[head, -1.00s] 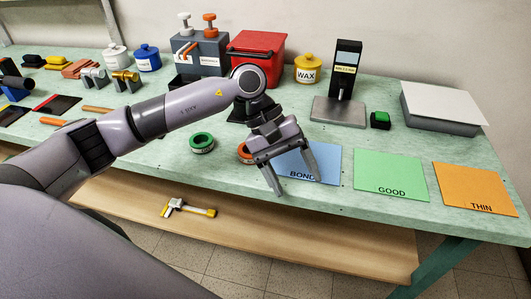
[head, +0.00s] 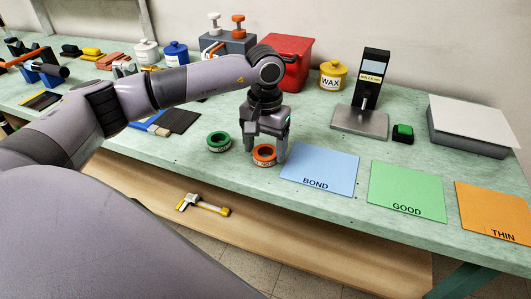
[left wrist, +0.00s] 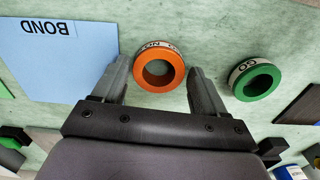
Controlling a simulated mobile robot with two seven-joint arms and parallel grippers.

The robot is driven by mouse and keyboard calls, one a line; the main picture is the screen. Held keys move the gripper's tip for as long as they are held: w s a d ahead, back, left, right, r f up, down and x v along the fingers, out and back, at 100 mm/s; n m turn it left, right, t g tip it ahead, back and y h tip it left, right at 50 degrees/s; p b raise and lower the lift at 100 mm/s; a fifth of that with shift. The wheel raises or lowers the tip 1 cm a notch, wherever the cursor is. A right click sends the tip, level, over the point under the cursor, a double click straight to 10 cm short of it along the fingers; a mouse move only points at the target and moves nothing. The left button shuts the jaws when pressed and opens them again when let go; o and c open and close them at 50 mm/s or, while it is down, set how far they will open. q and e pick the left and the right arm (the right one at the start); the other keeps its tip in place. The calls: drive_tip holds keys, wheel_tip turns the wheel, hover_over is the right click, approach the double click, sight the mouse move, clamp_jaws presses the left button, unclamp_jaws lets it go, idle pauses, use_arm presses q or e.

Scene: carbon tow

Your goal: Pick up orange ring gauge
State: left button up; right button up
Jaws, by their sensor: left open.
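The orange ring gauge (head: 264,154) lies flat on the green bench top, between the green ring gauge (head: 219,141) and the blue BOND sheet. It has a white band with dark lettering. My left gripper (head: 266,154) is open and points down at the orange ring. In the left wrist view the orange ring (left wrist: 159,69) lies between the tips of the open fingers (left wrist: 155,82), with a gap on each side. I cannot tell the fingers' exact height above the bench. My right gripper is not in view.
The green ring also shows close beside one finger in the left wrist view (left wrist: 254,80). The blue BOND sheet (head: 320,167), green GOOD sheet (head: 407,188) and orange THIN sheet (head: 492,210) lie to the right. A black-and-grey gauge stand (head: 360,122) and yellow WAX pot (head: 332,76) stand behind.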

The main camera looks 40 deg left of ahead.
use_arm(q)
drive_tip(key=shift+f, duration=0.4)
drive_tip(key=c, duration=0.9)
drive_tip(key=shift+r, duration=0.1)
